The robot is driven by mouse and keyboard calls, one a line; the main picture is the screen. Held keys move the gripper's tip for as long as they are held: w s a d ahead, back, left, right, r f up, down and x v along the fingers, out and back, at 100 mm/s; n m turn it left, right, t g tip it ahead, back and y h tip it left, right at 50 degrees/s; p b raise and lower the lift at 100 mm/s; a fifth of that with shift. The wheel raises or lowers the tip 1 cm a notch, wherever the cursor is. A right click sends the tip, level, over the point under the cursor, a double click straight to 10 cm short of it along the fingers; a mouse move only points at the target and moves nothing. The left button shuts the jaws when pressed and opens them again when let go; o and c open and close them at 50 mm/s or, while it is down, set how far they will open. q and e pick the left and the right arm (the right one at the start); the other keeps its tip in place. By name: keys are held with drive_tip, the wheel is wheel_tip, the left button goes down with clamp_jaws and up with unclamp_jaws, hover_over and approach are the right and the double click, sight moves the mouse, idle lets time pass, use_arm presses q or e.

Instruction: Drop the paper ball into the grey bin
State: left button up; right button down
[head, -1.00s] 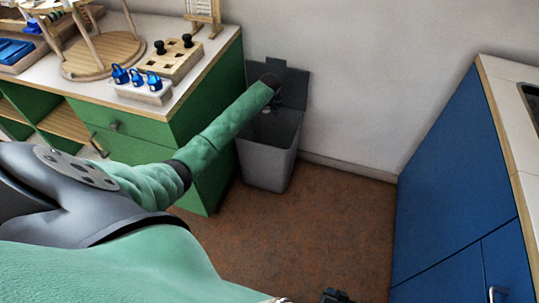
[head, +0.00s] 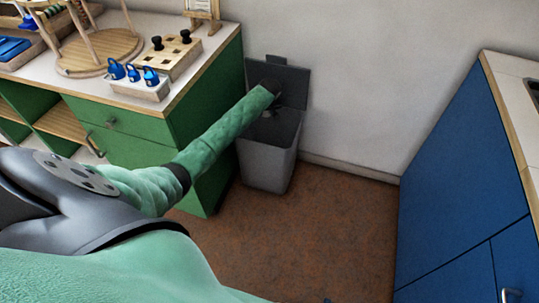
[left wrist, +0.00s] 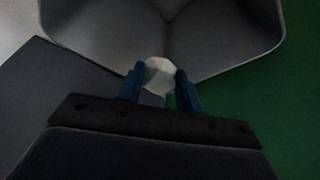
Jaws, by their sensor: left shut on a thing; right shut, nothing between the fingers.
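The grey bin (head: 267,160) stands on the floor against the wall, beside the green cabinet. Its dark lid (head: 290,85) is tipped up at the back. My left arm reaches across to the bin. In the left wrist view my left gripper (left wrist: 160,73) is shut on the white paper ball (left wrist: 158,78), between its two blue fingers. The bin's mouth (left wrist: 215,30) shows beyond the ball. The ball cannot be made out in the head view.
The green cabinet (head: 205,120) stands close to the bin's left. Its top holds a pegboard (head: 165,60), blue-knobbed pieces (head: 135,78) and a round wooden frame (head: 95,55). Blue cabinets (head: 455,190) stand at the right. The brown floor (head: 300,225) between is clear.

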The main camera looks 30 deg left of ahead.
use_arm(q)
drive_tip(key=o, duration=1)
drive_tip(key=shift+r, duration=0.1)
drive_tip(key=v, duration=0.7)
drive_tip(key=shift+s+d+r+p, duration=0.1)
drive_tip(key=shift+r+p, duration=0.15)
drive_tip(key=shift+p, duration=0.05)
